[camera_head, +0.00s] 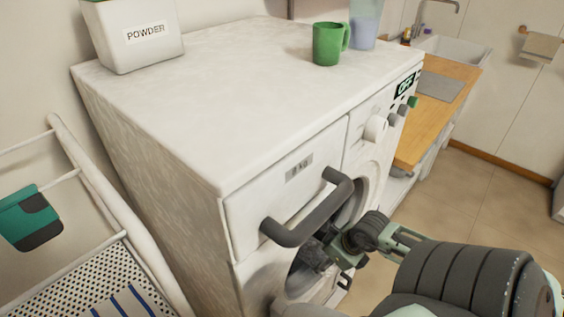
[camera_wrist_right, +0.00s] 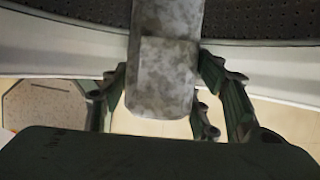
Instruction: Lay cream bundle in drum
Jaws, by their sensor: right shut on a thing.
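The washing machine's round opening (camera_head: 298,278) is on its front, partly hidden by the grey bar handle and my right arm. My right gripper (camera_head: 338,246) is at this opening. In the right wrist view it is shut on a grey, mottled, block-like thing (camera_wrist_right: 165,75), which I take for the bundle, though no cream colour shows. The thing reaches past the pale rim (camera_wrist_right: 60,50) toward the dark perforated drum wall (camera_wrist_right: 270,18). Whether it touches the drum is unclear. My left gripper is not in view.
The grey bar handle (camera_head: 318,215) juts out above the opening. A POWDER box (camera_head: 135,35) and a green mug (camera_head: 327,44) stand on the machine's top (camera_head: 220,90). A white rack (camera_head: 105,205) is at left. The floor (camera_head: 480,190) at right is clear.

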